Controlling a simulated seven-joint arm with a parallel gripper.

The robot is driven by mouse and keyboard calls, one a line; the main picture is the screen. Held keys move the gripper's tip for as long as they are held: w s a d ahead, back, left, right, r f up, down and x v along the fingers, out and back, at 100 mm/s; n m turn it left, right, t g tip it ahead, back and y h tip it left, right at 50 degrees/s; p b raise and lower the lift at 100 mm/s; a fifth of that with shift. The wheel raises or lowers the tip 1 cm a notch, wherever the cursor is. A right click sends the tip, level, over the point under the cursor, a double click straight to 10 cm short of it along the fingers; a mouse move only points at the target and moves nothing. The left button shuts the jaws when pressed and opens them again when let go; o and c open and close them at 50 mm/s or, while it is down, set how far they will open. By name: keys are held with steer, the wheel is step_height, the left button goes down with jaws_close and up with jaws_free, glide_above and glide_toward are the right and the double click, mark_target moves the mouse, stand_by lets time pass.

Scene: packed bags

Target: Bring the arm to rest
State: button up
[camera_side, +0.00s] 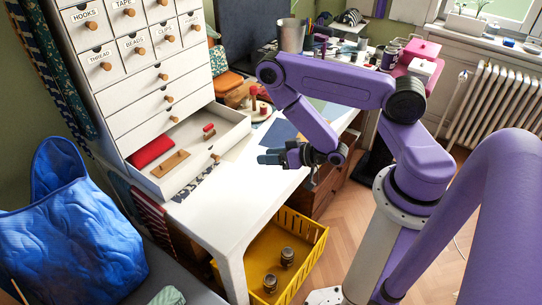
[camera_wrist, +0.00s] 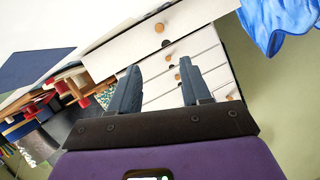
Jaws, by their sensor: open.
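My gripper (camera_side: 272,156) is held above the white table (camera_side: 235,205) in the side view, pointing left towards the drawer cabinet. In the wrist view my gripper (camera_wrist: 161,84) has its two dark fingers well apart, with nothing between them. My purple arm is bent, with the forearm reaching down to the gripper. I cannot tell the exact height of the gripper above the table.
A white drawer cabinet (camera_side: 125,85) stands left, its open bottom drawer (camera_side: 228,137) holding a red item (camera_side: 152,150) and a wooden piece (camera_side: 170,164). A yellow crate (camera_side: 306,236) with jars sits below the table. A blue bag (camera_side: 70,240) is at the lower left.

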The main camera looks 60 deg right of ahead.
steer(key=w+a+r+n+g+y, duration=0.1)
steer(key=a+r+n+g, duration=0.3)
steer(key=a, duration=0.5)
steer(key=s+a+r+n+g, duration=0.3)
steer(key=s+a+r+g, duration=0.1)
steer(key=s+a, duration=0.1)
steer(key=s+d+r+n+g+h, duration=0.2)
steer(key=s+d+r+n, duration=0.1)
steer(key=s+r, duration=0.3)
steer(key=s+d+r+n+g+h, duration=0.2)
steer(key=s+r, duration=0.5)
steer(key=s, duration=0.4)
steer(key=shift+s+d+r+n+g, duration=0.3)
steer(key=shift+d+n+g, duration=0.3)
steer(key=shift+n, duration=0.2)
